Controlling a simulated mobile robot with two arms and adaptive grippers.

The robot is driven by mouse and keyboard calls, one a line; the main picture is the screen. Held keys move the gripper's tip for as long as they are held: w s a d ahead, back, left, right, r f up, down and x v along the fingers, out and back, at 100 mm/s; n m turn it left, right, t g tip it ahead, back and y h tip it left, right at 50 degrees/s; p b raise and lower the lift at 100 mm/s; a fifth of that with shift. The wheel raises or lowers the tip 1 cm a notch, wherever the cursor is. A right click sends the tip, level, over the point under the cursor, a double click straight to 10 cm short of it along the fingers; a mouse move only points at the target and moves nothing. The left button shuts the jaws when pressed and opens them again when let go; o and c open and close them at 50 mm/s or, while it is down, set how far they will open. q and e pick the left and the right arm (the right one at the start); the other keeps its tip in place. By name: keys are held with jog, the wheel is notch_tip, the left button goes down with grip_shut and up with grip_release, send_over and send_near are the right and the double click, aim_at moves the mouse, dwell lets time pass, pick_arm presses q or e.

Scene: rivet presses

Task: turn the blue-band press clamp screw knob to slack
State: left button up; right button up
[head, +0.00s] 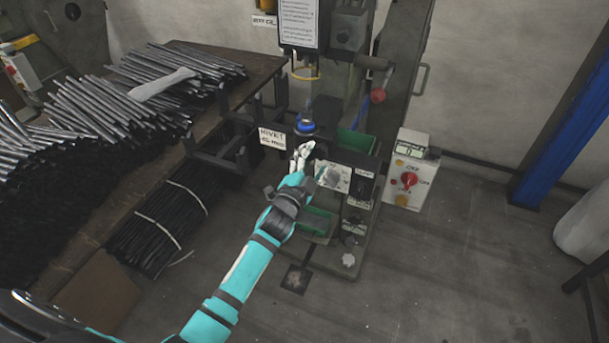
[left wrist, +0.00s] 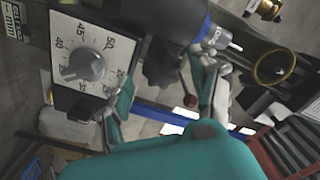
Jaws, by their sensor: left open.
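The blue-band press (head: 306,126) stands ahead of me, with its blue band around the ram. The band also shows in the left wrist view (left wrist: 205,36), with a silver tip beside it. A grey knob (head: 328,178) sits on a white plate on the press front. In the left wrist view the knob (left wrist: 84,65) is left of the fingers, over a numbered scale. I cannot tell whether it is the clamp screw knob. My left gripper (head: 302,155) is open and empty below the blue band, just left of the plate. My right gripper is out of view.
A workbench (head: 258,72) with stacked metal rods stands left, black rods bundled below it. A control box (head: 412,168) with a red switch is right of the press. A red-knobbed lever (head: 378,95) juts out above. A blue post (head: 570,130) stands right; the front floor is clear.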

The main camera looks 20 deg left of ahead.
pick_arm(q)
jog(key=s, duration=1)
jog(key=shift+a, duration=0.2)
jog(key=shift+s, duration=0.1)
